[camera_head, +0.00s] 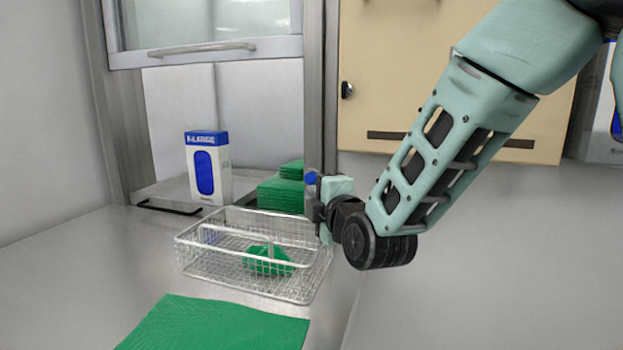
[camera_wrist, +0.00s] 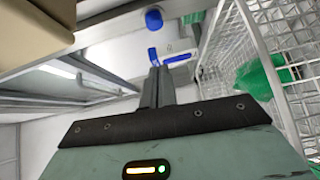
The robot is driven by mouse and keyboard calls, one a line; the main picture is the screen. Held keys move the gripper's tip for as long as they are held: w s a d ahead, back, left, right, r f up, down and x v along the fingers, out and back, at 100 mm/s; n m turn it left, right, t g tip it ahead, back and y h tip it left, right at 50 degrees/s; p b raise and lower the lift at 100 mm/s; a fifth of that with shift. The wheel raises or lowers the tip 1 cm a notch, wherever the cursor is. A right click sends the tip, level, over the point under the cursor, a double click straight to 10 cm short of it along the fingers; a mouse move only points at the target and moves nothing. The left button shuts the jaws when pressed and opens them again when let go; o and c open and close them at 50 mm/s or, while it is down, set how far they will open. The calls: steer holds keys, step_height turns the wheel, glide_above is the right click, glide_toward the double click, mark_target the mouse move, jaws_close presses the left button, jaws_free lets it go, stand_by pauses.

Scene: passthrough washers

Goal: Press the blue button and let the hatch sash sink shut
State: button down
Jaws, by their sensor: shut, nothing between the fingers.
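The blue button (camera_head: 310,178) shows at the right post of the hatch frame, just beside the end of my arm; the wrist view shows a round blue button (camera_wrist: 153,18) on the frame, beyond the fingertips.
A wire basket (camera_head: 205,263) holding a green item stands on the counter, close to my gripper. A blue-white box (camera_head: 218,187) and a green stack (camera_head: 280,195) stand behind it. A green sheet (camera_head: 215,325) lies in front. A beige cabinet (camera_head: 400,70) is right of the hatch.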

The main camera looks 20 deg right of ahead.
mark_target(305, 178)
steer(key=w+p, duration=0.1)
steer(key=w, duration=0.2)
steer(key=w+d+p, duration=0.1)
steer(key=w, duration=0.1)
steer(key=w+d+p, duration=0.1)
steer(key=w+p, duration=0.1)
steer(key=w, duration=0.1)
steer(key=shift+w+d+f, duration=0.1)
steer(key=shift+w+f, duration=0.1)
steer(key=shift+w, duration=0.1)
